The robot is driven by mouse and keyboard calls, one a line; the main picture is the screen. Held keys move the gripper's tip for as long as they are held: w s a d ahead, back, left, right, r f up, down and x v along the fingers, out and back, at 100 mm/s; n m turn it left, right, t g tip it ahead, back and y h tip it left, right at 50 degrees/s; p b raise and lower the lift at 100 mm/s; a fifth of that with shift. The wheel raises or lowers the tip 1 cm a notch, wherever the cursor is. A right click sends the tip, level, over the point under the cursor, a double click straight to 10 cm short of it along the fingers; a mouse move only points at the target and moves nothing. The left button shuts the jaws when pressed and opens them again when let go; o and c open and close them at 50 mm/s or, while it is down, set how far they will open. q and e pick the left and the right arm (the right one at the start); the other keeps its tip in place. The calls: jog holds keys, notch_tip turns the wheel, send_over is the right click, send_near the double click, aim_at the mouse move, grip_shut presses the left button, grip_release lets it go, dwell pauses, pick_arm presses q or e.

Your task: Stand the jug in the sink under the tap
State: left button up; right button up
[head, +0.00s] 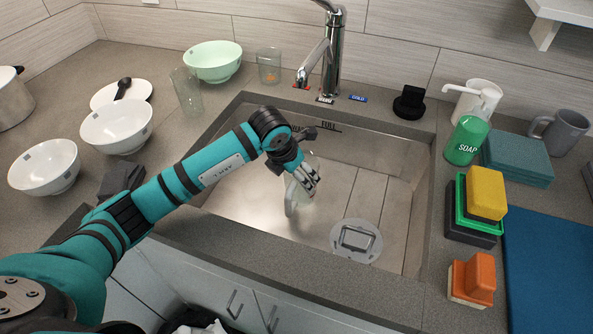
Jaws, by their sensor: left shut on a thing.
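The metal sink (375,165) is set into the grey counter, with a drain (356,240) in its floor. The chrome tap (332,50) stands behind the sink's back edge. Its spout points down toward the back left of the basin. My left gripper (312,182) is over the basin, in front of the tap, shut on a pale, see-through jug (291,197). The gripper hides part of the jug. I cannot tell whether the jug's base touches the sink floor. My right gripper is not in view.
Left of the sink are white bowls (117,127), a green bowl (213,62) and clear glasses (187,92). The basin's right side is clear.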

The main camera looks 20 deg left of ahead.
pick_arm(q)
jog(key=o, duration=1.5)
jog(key=v, duration=1.2)
jog(key=shift+r+b, duration=0.1)
jog(key=shift+b, duration=0.3)
jog(key=shift+w, duration=0.1)
